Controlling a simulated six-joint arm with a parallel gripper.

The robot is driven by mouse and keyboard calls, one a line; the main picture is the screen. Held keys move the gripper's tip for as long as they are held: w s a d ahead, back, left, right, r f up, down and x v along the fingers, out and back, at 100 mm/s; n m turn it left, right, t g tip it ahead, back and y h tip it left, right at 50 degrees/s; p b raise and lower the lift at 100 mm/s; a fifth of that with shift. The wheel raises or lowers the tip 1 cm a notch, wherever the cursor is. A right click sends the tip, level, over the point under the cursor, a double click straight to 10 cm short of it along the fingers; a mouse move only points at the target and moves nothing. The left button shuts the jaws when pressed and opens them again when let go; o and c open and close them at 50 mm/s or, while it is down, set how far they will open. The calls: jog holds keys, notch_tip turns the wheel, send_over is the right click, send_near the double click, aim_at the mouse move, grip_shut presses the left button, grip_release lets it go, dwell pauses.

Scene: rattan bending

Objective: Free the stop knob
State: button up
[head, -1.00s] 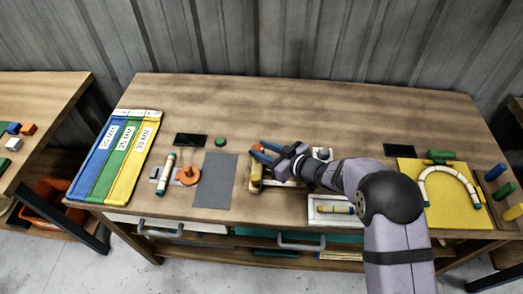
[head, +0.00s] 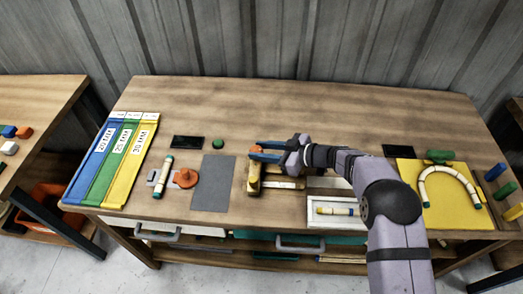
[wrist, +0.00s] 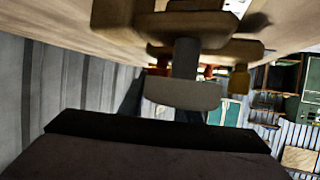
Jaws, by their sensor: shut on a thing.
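A light wooden block of the bending fixture (head: 254,180) stands upright at the table's middle, with a flat wooden bar running right from it. An orange piece, seemingly the stop knob (head: 266,144), shows at its top. The fingers partly hide the knob. In the wrist view, a grey T-shaped part (wrist: 184,92) hangs among tan wooden parts; I cannot tell which part it is.
Left of the fixture lie a grey mat (head: 213,184), an orange round knob piece (head: 186,178) and a rattan piece (head: 163,177). A white tray with a rattan piece (head: 334,211) is in front. A bent rattan arch (head: 450,172) lies on a yellow board at right.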

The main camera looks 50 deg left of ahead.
jog(key=shift+r, duration=0.1)
jog(key=o, duration=1.1)
jog(key=shift+c, duration=0.2)
jog(key=b+v, duration=0.2)
jog(key=v, duration=0.5)
jog(key=shift+w+d+r, duration=0.1)
jog(key=shift+w, duration=0.05)
